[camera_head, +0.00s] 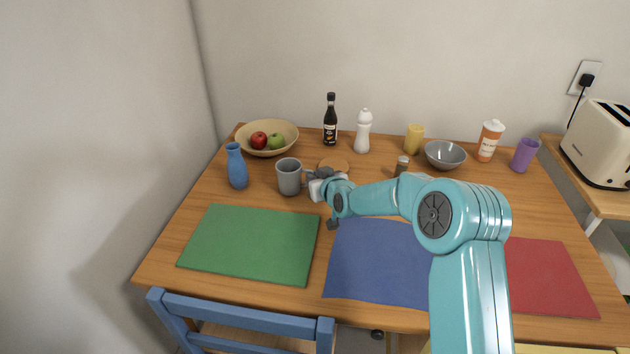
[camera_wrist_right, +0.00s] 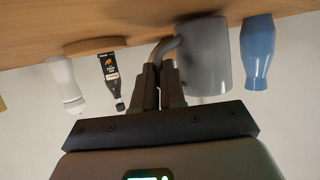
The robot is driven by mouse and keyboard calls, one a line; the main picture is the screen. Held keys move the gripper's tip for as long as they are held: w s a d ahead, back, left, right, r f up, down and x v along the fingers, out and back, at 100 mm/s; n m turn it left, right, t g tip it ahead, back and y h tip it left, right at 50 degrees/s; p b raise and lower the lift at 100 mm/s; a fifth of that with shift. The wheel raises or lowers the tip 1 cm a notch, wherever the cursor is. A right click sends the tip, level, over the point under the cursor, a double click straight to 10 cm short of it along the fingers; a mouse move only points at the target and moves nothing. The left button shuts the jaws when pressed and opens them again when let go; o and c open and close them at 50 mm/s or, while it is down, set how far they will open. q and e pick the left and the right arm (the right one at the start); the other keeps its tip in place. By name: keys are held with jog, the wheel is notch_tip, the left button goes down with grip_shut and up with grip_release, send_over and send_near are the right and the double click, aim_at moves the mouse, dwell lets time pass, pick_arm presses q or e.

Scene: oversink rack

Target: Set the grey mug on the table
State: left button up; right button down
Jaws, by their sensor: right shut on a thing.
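The grey mug (camera_head: 289,176) is upright at the left back of the wooden table (camera_head: 200,200), between the blue vase and my right gripper. My right gripper (camera_head: 312,181) reaches it from the right and is shut on its handle. The right wrist view, upside down, shows the fingers (camera_wrist_right: 160,85) around the handle of the mug (camera_wrist_right: 207,60). The mug's base is at or very near the tabletop; I cannot tell if it touches. My left gripper is not in view.
A blue vase (camera_head: 237,167) stands left of the mug, and a bowl with apples (camera_head: 290,133) behind it. A round brown coaster (camera_head: 334,165) lies to the right. A green mat (camera_head: 250,244) and a blue cloth (camera_head: 375,265) lie in front. Bare wood lies between mug and green mat.

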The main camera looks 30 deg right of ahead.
jog(key=shift+w+f, duration=0.1)
jog(key=shift+f, duration=0.1)
jog(key=shift+r, duration=0.15)
jog(key=c, duration=1.6)
grip_release()
jog(key=shift+f, duration=0.3)
jog(key=shift+c, duration=0.2)
jog(key=o, duration=0.4)
jog(key=shift+o, duration=0.2)
jog(key=shift+r, duration=0.1)
